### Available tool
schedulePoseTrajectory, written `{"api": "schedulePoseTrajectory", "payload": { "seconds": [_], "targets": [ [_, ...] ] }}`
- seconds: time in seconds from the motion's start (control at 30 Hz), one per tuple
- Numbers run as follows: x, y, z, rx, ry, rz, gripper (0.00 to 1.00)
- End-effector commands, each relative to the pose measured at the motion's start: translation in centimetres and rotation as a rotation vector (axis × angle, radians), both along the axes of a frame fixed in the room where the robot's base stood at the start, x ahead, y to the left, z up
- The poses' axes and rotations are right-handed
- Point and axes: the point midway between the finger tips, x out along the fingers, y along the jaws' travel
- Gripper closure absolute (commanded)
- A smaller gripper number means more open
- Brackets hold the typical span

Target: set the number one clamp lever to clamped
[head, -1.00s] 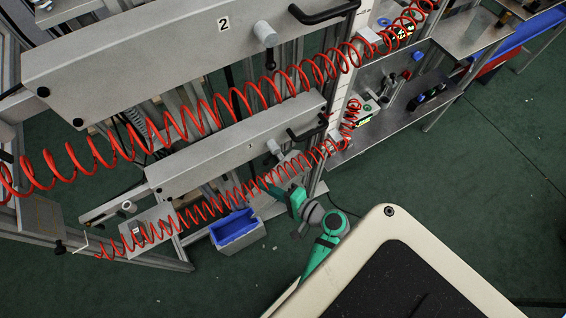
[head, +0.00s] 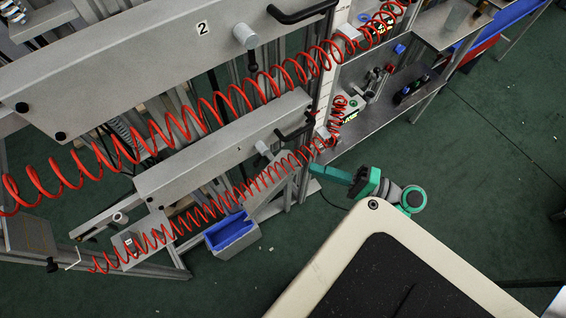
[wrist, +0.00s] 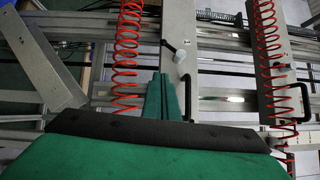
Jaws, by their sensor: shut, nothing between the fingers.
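The number one panel (head: 200,165) is a long grey beam marked 1, below the beam marked 2. A pale grey cylindrical knob (head: 262,147) sits on its face near the right end; the knob also shows in the wrist view (wrist: 181,54). A short black lever (wrist: 167,45) stands beside that knob in the wrist view; I cannot tell its setting. My gripper (head: 313,169) is shut and empty, right of and below the panel's right end, fingers pointing left. In the wrist view my green fingers (wrist: 166,76) are together, just short of the knob and apart from it.
Red coiled hoses (head: 215,208) run across both beams. A black handle (head: 296,130) is at the number one beam's right end, close to my fingers in the wrist view. The number two beam (head: 130,65) lies above. A blue bin (head: 230,232) stands below. Open green floor lies right.

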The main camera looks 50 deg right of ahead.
Motion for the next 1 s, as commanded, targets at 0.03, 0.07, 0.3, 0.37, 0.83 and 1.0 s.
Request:
{"api": "schedulePoseTrajectory", "payload": {
  "seconds": [0.03, 0.07, 0.3, 0.37, 0.83, 1.0],
  "targets": [
    [0.2, 0.1, 0.0, 0.0, 0.0, 0.001, 1.0],
    [0.3, 0.1, 0.0, 0.0, 0.0, 0.001, 1.0],
    [2.0, 0.9, 0.1, 0.0, 0.0, 0.004, 1.0],
    [2.4, 1.1, 0.1, 0.0, 0.0, 0.004, 1.0],
    [9.5, 5.2, 0.5, 0.001, 0.0, -0.001, 1.0],
    [10.3, 7.0, 0.7, 0.001, 0.0, 0.0, 1.0]
  ]
}}
